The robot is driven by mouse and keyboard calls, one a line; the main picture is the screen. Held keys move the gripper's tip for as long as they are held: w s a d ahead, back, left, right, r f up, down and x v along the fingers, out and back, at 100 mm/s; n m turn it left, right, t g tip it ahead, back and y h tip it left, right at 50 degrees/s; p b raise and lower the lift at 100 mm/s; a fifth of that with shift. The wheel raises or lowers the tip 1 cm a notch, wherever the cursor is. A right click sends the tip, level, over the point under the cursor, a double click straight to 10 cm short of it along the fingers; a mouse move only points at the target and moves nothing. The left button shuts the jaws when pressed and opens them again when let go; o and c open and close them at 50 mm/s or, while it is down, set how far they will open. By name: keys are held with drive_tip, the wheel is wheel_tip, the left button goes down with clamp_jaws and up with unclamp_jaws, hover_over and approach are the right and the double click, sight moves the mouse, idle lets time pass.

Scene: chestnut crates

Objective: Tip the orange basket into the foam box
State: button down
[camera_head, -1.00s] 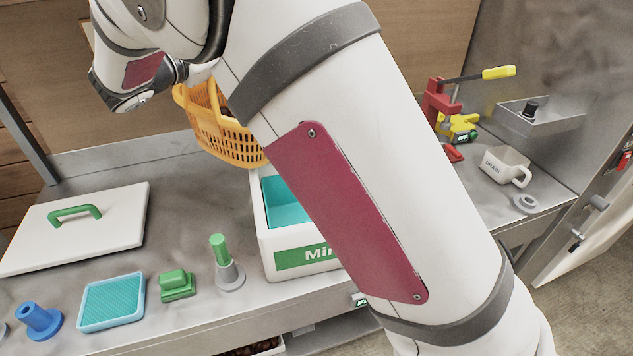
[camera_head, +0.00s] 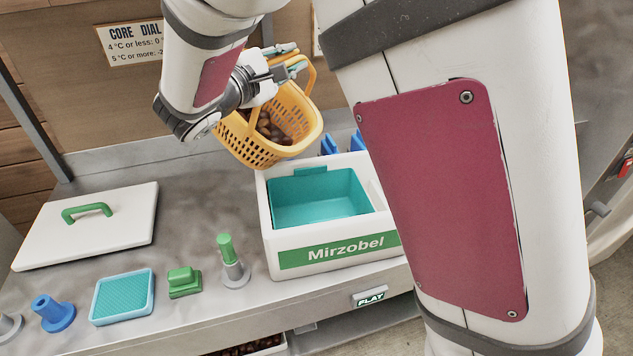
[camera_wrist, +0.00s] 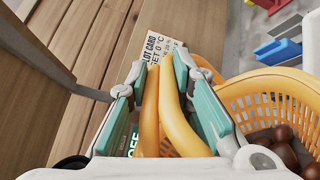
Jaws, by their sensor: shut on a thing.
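The orange basket (camera_head: 262,153) hangs from my gripper (camera_head: 287,66), tilted, above the back left part of the foam box. Brown chestnuts (camera_head: 272,130) show inside the basket. My gripper is shut on the basket's handle; in the wrist view the teal fingers (camera_wrist: 165,95) close around the orange handle bars (camera_wrist: 172,115), with the basket wall (camera_wrist: 262,95) and some chestnuts (camera_wrist: 285,145) at the right. The white foam box (camera_head: 283,241), with a green "Mirzobel" label and teal lining, stands open on the steel bench. The visible part of its inside is empty.
A white lid (camera_head: 130,225) with a green handle lies at the left. A blue tray (camera_head: 122,296), a blue knob-like piece (camera_head: 53,313), a green block (camera_head: 184,281) and a green-topped post (camera_head: 233,262) stand along the front. Blue pieces (camera_head: 328,143) stand behind the box.

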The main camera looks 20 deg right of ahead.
drive_tip(key=shift+s+d+m, duration=0.3)
drive_tip(key=shift+s+d, duration=0.15)
drive_tip(key=shift+s, duration=0.05)
drive_tip(key=shift+s+d+f+m+t+b, duration=0.15)
drive_tip(key=shift+s+d+f+m+b, duration=0.2)
drive_tip(key=shift+s+d+f+m, duration=0.25)
drive_tip(key=shift+s+d+f+m+t+b, duration=0.15)
drive_tip(key=shift+s+d+f+m+b, duration=0.2)
drive_tip(key=shift+s+d+m, duration=0.45)
